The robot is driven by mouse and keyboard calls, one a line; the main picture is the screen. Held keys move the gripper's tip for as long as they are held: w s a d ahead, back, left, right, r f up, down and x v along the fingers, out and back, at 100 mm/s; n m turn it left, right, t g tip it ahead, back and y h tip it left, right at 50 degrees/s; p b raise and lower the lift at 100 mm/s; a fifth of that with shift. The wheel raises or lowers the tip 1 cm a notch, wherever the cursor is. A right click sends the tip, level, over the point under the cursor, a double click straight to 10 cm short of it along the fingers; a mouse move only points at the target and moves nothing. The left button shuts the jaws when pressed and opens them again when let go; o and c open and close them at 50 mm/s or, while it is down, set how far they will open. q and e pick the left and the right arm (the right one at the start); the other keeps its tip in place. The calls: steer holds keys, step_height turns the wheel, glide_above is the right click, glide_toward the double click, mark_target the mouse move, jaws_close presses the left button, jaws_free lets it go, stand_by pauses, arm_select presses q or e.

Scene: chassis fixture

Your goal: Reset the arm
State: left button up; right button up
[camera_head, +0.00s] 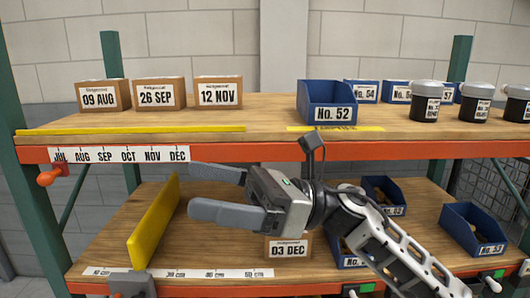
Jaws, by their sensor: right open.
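My right gripper (192,188) is in front of the shelf unit, its arm coming in from the lower right. Its two grey fingers point left and are apart, with nothing between them. It is in front of the gap between the upper shelf and the lower shelf, with a yellow upright divider (155,222) to the left of its fingertips. A carton marked 03 DEC (288,247) on the lower shelf is partly hidden behind the gripper. My left gripper cannot be made out in this view.
The upper shelf (260,122) holds three dated cartons, a blue bin No. 52 (328,104), smaller bins and dark jars with white lids (425,102). The lower shelf holds blue bins (472,228). An orange front edge (240,152) runs above the gripper. A green post (30,190) stands left.

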steer(key=w+d+f+n+t+h, duration=0.2)
steer(key=d+f+n+t+h, duration=0.15)
steer(key=f+n+t, duration=0.6)
steer(key=w+d+f+n+t+h, duration=0.35)
steer(key=f+n+t, duration=0.2)
steer(key=n, duration=0.75)
steer(key=w+d+f+n+t+h, duration=0.2)
steer(key=d+f+n+t, duration=0.2)
steer(key=f+n+t, duration=0.55)
steer(key=s+d+f+m+g+h, duration=0.4)
steer(key=s+d+f+m, duration=0.1)
steer(key=s+f, duration=0.4)
steer(key=s+d+f+m+g+h, duration=0.5)
steer(key=s+f+m, duration=0.3)
steer(key=f, duration=0.6)
steer(key=shift+s+d+f+h, duration=0.2)
steer(key=shift+s+d+h, duration=0.15)
steer(key=shift+s, duration=0.55)
